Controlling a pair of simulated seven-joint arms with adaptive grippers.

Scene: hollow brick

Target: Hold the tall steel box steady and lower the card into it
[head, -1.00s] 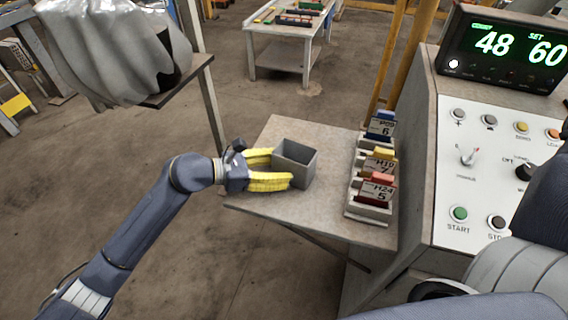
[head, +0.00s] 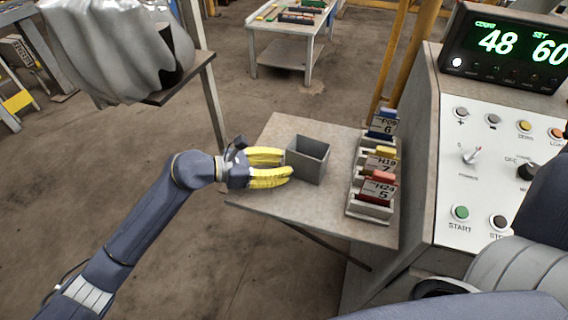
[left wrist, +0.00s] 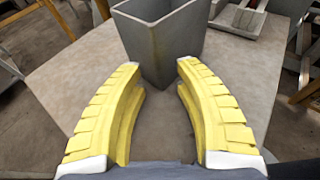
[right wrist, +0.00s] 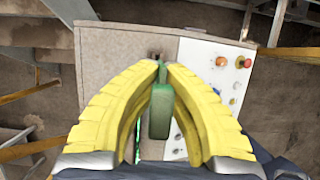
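The tall steel box (head: 307,159), grey and open-topped, stands upright on the small side table (head: 262,190). My left gripper (head: 287,163) is beside its left side, with the yellow fingers apart. In the left wrist view the box (left wrist: 160,45) stands at and beyond the fingertips, a corner facing the gap; I cannot tell whether they touch it. My right gripper (right wrist: 160,68) is shut on a green piece (right wrist: 160,112), seen nearly edge-on, which looks like the card. The right gripper and this piece are outside the head view.
A rack (head: 372,190) with several labelled cards with coloured tops stands right of the box. The control console (head: 480,170) with a display rises beyond it. A grey draped cover (head: 115,50) hangs at upper left. The table's front left is bare.

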